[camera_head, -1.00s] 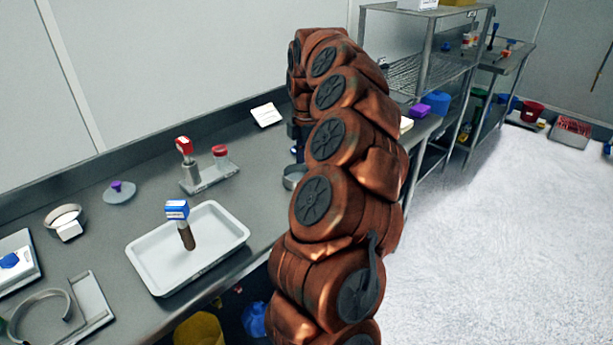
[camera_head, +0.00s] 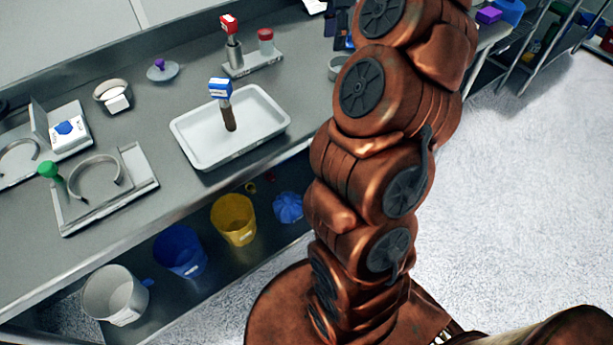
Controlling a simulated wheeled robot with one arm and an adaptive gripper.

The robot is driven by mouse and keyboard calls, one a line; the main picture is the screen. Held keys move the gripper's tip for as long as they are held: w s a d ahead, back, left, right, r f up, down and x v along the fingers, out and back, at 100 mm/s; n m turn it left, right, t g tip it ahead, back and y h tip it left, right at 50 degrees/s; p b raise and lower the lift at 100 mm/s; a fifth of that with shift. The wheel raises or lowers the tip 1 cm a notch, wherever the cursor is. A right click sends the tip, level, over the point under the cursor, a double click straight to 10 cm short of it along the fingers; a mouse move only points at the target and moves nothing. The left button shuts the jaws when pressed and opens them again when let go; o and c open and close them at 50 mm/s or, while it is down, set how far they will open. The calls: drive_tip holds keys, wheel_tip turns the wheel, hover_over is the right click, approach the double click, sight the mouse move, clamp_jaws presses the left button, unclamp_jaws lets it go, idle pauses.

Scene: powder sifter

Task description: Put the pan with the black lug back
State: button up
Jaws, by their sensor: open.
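A grey round pan (camera_head: 336,70) stands on the bench just left of my arm, partly hidden by it; no lug shows on it. Another round pan (camera_head: 112,88) with a white lug (camera_head: 117,103) stands at the left rear. I cannot make out a black lug on any pan. My gripper (camera_head: 339,30), dark and partly cut off by the top edge, is open above and behind the grey pan, apart from it as far as I can see. Two open ring-shaped holders (camera_head: 95,178) and (camera_head: 18,160) sit on stands at the left.
A white tray (camera_head: 185,137) holds a blue-topped brown tool (camera_head: 226,105). Behind it stand a red-topped tool (camera_head: 231,40) and a red-lidded jar (camera_head: 266,42). A purple-knobbed lid (camera_head: 162,70) lies left. Yellow (camera_head: 233,220), blue (camera_head: 180,252) and white (camera_head: 115,296) buckets stand below the bench.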

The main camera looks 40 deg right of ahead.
drive_tip(key=s+a+m, duration=0.2)
drive_tip(key=s+a, duration=0.2)
drive_tip(key=a, duration=0.6)
drive_tip(key=s+a+m, duration=0.2)
drive_tip(key=s+a, duration=0.1)
drive_tip(key=a, duration=0.8)
drive_tip(key=s+a+f+m, duration=0.3)
drive_tip(key=s, duration=0.3)
drive_tip(key=s+a+f+m+g, duration=0.1)
drive_tip(key=s+a+f+m, duration=0.1)
drive_tip(key=s, duration=0.5)
drive_tip(key=s+a+f+m+g, duration=0.1)
drive_tip(key=s+a+f+m, duration=0.2)
drive_tip(key=s+f+m, duration=0.2)
drive_tip(key=shift+s+a, duration=0.35)
drive_tip(key=shift+s, duration=0.9)
wheel_tip(320, 180, up, 5)
drive_tip(key=p, duration=0.4)
drive_tip(key=shift+f+p, duration=0.2)
drive_tip(key=shift+p, duration=0.1)
drive_tip(key=shift+c, duration=0.8)
